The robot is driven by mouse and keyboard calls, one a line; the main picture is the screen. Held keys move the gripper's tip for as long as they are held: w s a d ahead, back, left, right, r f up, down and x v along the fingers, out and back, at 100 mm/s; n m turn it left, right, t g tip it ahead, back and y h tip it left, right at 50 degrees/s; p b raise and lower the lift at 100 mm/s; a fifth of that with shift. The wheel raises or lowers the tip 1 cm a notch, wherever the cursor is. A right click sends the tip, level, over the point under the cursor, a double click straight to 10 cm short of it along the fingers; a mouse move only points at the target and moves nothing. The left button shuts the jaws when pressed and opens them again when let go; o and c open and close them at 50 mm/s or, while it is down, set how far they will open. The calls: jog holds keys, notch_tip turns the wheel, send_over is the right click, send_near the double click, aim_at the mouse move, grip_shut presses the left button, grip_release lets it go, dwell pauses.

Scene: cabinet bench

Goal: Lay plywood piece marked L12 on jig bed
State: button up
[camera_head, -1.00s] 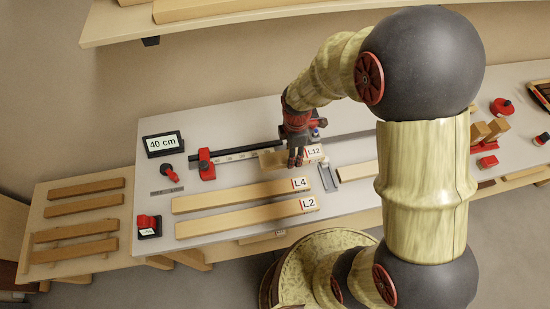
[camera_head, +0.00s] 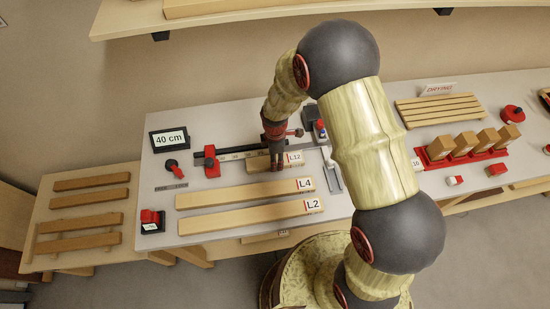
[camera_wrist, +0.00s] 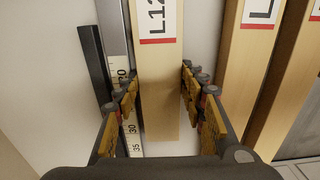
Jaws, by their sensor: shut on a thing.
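The plywood piece marked L12 (camera_head: 256,164) is a short pale strip with a white and red label at its right end. It lies along the scale of the long black rail jig (camera_head: 238,151), right of the red stop (camera_head: 211,161) and apart from it. My gripper (camera_head: 277,166) points down and is shut on the piece. In the wrist view my gripper (camera_wrist: 160,92) has a finger on each side of the L12 piece (camera_wrist: 160,110), which partly covers the scale (camera_wrist: 134,138). I cannot tell whether the piece rests fully on the bed.
Longer pieces L4 (camera_head: 240,192) and L2 (camera_head: 245,218) lie in front. A grey metal bracket (camera_head: 333,175) stands just right of L12. A 40 cm display (camera_head: 169,139) is at the back left. A red rack of blocks (camera_head: 435,163) is on the right.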

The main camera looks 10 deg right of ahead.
jog(key=shift+f, duration=0.15)
jog(key=o, duration=1.5)
jog(key=shift+c, duration=0.2)
